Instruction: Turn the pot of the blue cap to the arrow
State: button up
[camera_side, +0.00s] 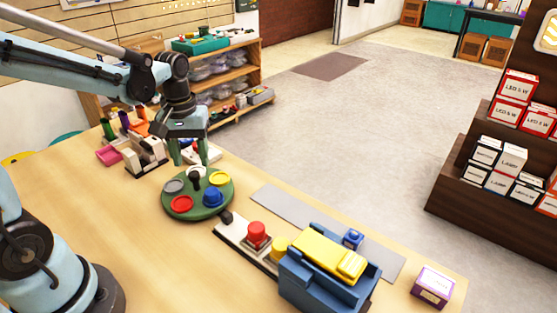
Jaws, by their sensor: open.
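A round green turntable (195,213) lies on the table and carries several coloured pots. The blue pot with its raised blue cap (212,197) is at the front right of it. A red pot (181,204) is at the front left, a grey one (174,186) at the left and a yellow one (219,178) at the back right. A dark pointer-like block (226,216) sits at the turntable's front right rim, close to the blue cap; I cannot tell whether it is the arrow. My gripper (190,159) points down, open, over the back of the turntable, near the dark-and-white centre knob (195,178).
To the right stand a red button (257,233) on a pale base, a blue-and-yellow block (323,270) and a purple box (432,286). Behind left are a white rack (146,158) and a pink tray (109,155). The table's front middle is clear.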

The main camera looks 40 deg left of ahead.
aim_at(194, 173)
notch_tip(194, 173, up, 9)
dwell(0.4)
jog(key=shift+f, duration=0.1)
jog(key=s+d+f+m+t, duration=0.4)
jog(key=d+m+t, duration=0.3)
jog(key=m, duration=0.1)
jog(key=shift+d+f, duration=0.2)
jog(key=shift+d, duration=0.2)
dwell(0.8)
